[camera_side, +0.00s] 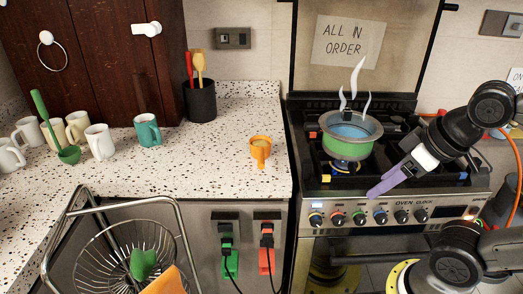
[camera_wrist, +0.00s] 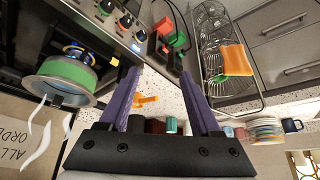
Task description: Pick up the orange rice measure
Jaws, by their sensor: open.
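The orange rice measure (camera_side: 260,153) stands on the speckled worktop near the edge beside the stove. It looks like a small cup, with a paler yellow inside. In the wrist view it shows small (camera_wrist: 147,99), between my purple fingers and beyond them. My gripper (camera_side: 372,194) is at the stove's front edge, to the right of the measure and well apart from it. Its two purple fingers (camera_wrist: 162,74) are spread in the wrist view, with nothing held between them.
A steaming green-banded pot (camera_side: 348,134) sits over a blue flame, close left of my wrist. Several mugs (camera_side: 99,142), a teal mug (camera_side: 148,131) and a dark utensil pot (camera_side: 201,101) stand on the worktop. A wire basket (camera_side: 125,262) is at front left. Worktop around the measure is clear.

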